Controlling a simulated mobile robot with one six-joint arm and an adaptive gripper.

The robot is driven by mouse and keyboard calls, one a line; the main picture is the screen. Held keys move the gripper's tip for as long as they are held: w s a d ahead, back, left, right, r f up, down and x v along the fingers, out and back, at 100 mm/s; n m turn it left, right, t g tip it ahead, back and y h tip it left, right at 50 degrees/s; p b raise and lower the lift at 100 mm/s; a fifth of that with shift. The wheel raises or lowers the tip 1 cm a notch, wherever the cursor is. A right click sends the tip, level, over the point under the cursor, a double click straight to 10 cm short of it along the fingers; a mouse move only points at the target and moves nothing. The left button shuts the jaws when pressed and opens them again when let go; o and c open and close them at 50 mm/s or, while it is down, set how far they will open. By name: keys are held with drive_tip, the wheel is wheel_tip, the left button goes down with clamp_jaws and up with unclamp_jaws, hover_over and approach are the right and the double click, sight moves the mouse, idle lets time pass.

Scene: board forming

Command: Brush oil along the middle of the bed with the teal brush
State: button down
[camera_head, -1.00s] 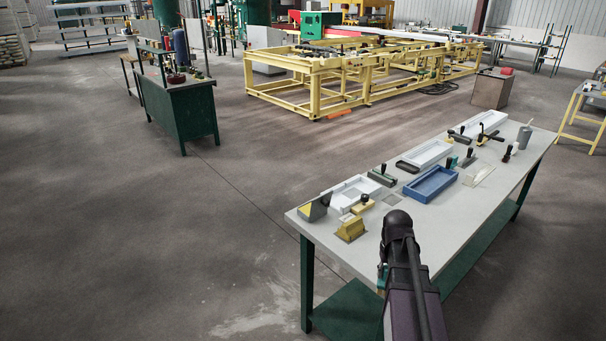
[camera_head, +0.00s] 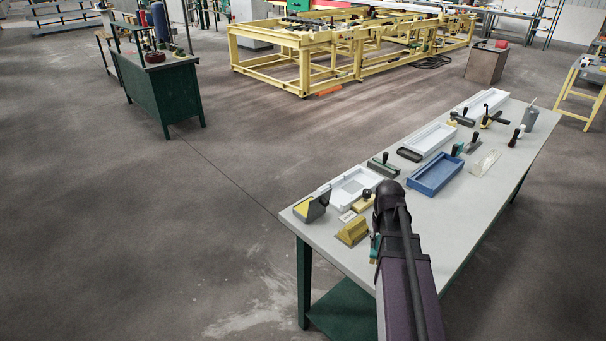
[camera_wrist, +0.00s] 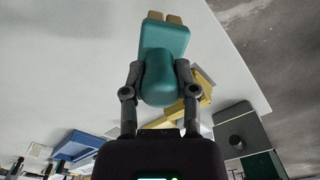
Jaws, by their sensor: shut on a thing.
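My gripper (camera_wrist: 158,82) is shut on the teal brush (camera_wrist: 165,50), one finger on each side of its handle. The brush's tan bristle tips (camera_wrist: 164,18) point to the top of the wrist view, over the pale tabletop. In the head view my arm hides most of the gripper, and a bit of teal (camera_head: 375,246) shows beside it, near the table's front edge. A white tray with raised rims (camera_head: 338,190) lies at the table's left end, left of and beyond my arm. I cannot tell which tray is the bed.
On the table (camera_head: 480,215) stand a yellow block (camera_head: 352,231), a grey wedge (camera_head: 315,205), a blue tray (camera_head: 435,190) and more white trays (camera_head: 411,146). Several handled tools lie among them. The floor left of the table is clear.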

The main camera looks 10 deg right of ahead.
drive_tip(key=shift+w, duration=0.15)
drive_tip(key=shift+w+a+r, duration=0.1)
drive_tip(key=shift+a, duration=0.1)
